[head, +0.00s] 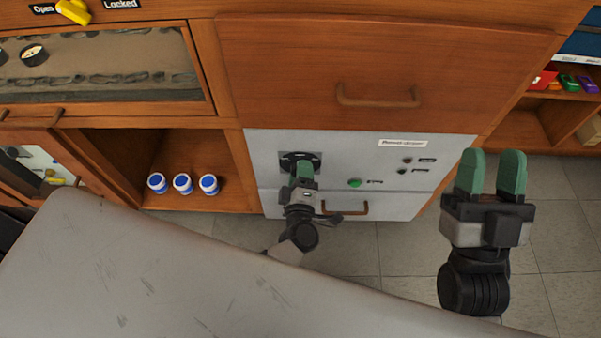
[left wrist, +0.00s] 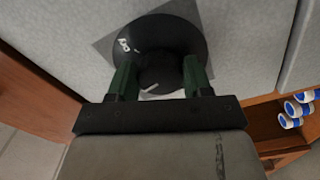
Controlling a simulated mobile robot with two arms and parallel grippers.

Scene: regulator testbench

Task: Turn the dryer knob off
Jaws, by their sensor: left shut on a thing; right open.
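The dryer (head: 430,155) is a pale grey panel front set in the wooden cabinet, with a white label (head: 402,143) at its upper right. Its black knob (head: 287,159) sits on a dark square plate at the left of the panel. My left gripper (head: 304,169) is at the knob and partly covers it. In the left wrist view the green fingers of the left gripper (left wrist: 159,78) are on either side of the knob's centre grip (left wrist: 160,68), shut on it. The round dial (left wrist: 150,28) has white markings, too small to read surely. My right gripper (head: 490,172) is open and empty, away from the panel.
A green button (head: 354,183) and small dark indicators (head: 406,160) are right of the knob. A drawer handle (head: 345,208) is below. Several blue-and-white jars (head: 183,183) stand in the left cubby. A grey surface (head: 190,270) fills the foreground.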

